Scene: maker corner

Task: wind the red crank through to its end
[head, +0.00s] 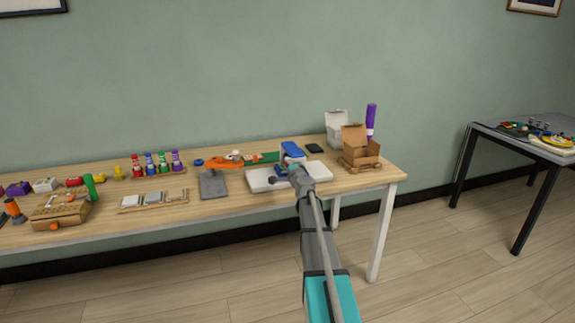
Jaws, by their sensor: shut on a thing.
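A blue unit (291,149) stands on a white board (262,183) towards the right end of the long wooden table. My gripper (290,166) reaches in from the lower right and is right at the front of the blue unit. It is shut, apparently on the red crank. I cannot make out the crank itself; my gripper and wrist cover that spot. The crank's angle cannot be read from here.
A grey plate (213,184) and an orange tool (228,161) lie left of the board. An open cardboard box (360,150), a white box (337,130) and a purple tube (370,121) stand right. A dark flat item (315,148) lies behind. Several coloured bottles stand farther left.

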